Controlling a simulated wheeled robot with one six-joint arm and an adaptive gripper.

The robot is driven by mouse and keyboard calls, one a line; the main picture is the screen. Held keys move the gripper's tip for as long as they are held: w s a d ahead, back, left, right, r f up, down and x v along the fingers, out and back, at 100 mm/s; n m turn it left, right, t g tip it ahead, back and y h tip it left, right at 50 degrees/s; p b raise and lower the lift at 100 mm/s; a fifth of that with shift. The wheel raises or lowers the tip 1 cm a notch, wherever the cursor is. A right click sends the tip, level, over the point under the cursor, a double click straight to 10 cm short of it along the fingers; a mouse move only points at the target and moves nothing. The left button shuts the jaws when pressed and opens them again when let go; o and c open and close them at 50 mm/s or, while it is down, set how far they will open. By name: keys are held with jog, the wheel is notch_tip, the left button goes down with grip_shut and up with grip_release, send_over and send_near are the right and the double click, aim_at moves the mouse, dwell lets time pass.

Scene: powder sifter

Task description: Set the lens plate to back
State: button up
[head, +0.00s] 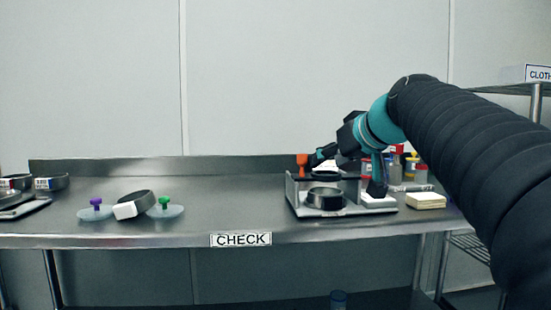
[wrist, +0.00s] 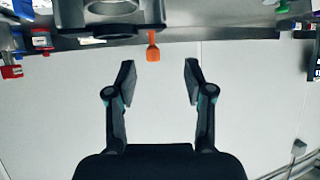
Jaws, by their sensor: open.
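A small stand (head: 290,192) with a light base and clear side walls is on the steel bench, right of centre. A dark ring-shaped sieve (head: 325,198) sits low in it. An orange tab (head: 302,165) stands up at its upper left; it also shows in the wrist view (wrist: 152,45), joined to a dark plate with a round opening (wrist: 110,14). This looks like the lens plate, partly hidden in the head view. My gripper (head: 348,170) is open and empty over the stand. In the wrist view its fingers (wrist: 159,78) are apart, with the orange tab beyond them, not touching.
A yellow pad (head: 426,201) and several small jars (head: 411,165) are right. Bare steel separates the stand from the discs.

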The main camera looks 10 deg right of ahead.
aim_at(303, 155)
notch_tip(303, 155, up, 4)
jog(key=w+d+t, duration=0.1)
jog(key=w, duration=0.2)
jog(key=shift+n, duration=0.3)
jog(key=p+x, duration=0.1)
jog(key=x, duration=1.2)
jog(key=shift+a+f, duration=0.1)
jog(key=shift+a, duration=0.05)
grip_shut()
